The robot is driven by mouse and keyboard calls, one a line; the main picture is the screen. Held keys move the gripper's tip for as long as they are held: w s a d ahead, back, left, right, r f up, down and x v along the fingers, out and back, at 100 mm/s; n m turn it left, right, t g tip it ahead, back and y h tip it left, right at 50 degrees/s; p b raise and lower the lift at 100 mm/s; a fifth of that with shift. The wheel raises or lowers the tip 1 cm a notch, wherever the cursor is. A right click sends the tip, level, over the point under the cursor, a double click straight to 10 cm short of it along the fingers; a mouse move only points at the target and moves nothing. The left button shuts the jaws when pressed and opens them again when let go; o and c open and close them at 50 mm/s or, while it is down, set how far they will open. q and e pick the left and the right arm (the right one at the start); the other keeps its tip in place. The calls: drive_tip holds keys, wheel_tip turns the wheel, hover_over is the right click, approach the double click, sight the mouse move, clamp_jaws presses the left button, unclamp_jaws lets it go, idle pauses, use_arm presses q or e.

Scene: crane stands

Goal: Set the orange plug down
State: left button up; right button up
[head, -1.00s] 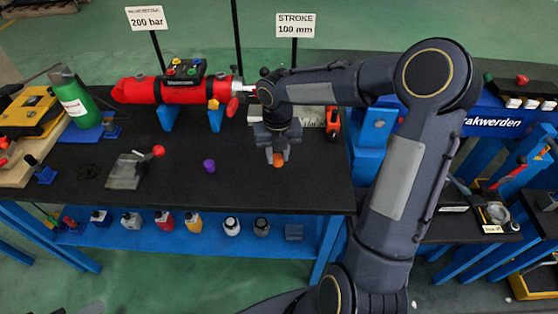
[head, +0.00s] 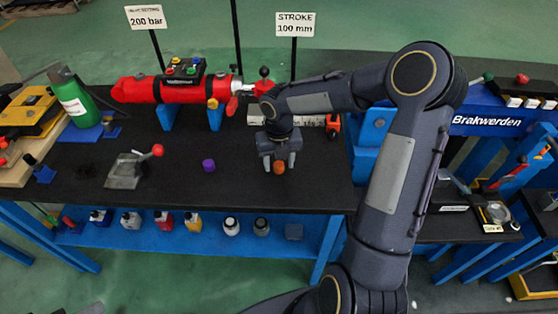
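The orange plug (head: 279,168) is on the black table top (head: 320,180), near the table's front right part. It appears to rest on the surface. My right gripper (head: 279,161) is above it, pointing down, with its fingers spread to either side and a gap showing between them and the plug. My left gripper is not in view.
A purple plug (head: 208,166) stands to the left on the table. A grey block with a red-knobbed lever (head: 125,170) is farther left. Behind are a red cylinder (head: 190,93) on blue supports and two signs. Bottles line the blue lower shelf (head: 180,238).

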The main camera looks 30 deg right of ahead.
sight(279, 164)
drive_tip(key=shift+r, duration=0.3)
drive_tip(key=s+a+r+m+t+p, duration=0.1)
drive_tip(key=s+r+m, duration=0.25)
drive_tip(key=r, duration=0.35)
drive_tip(key=s+r+m, duration=0.2)
drive_tip(key=r+m, duration=0.2)
drive_tip(key=r, duration=0.4)
drive_tip(key=s+a+m+t+y, duration=0.2)
drive_tip(key=s+m, duration=0.6)
drive_tip(key=m, duration=0.5)
drive_tip(key=s+a+f+m+t+y, duration=0.1)
drive_tip(key=s+a+m, duration=0.3)
drive_tip(key=s+m, duration=0.4)
drive_tip(key=m+t, duration=0.1)
drive_tip(key=m, duration=0.4)
drive_tip(key=shift+s+a+t+y, duration=0.2)
drive_tip(key=shift+s+t+y, duration=0.1)
drive_tip(key=shift+s+y, duration=0.1)
drive_tip(key=shift+f, duration=0.1)
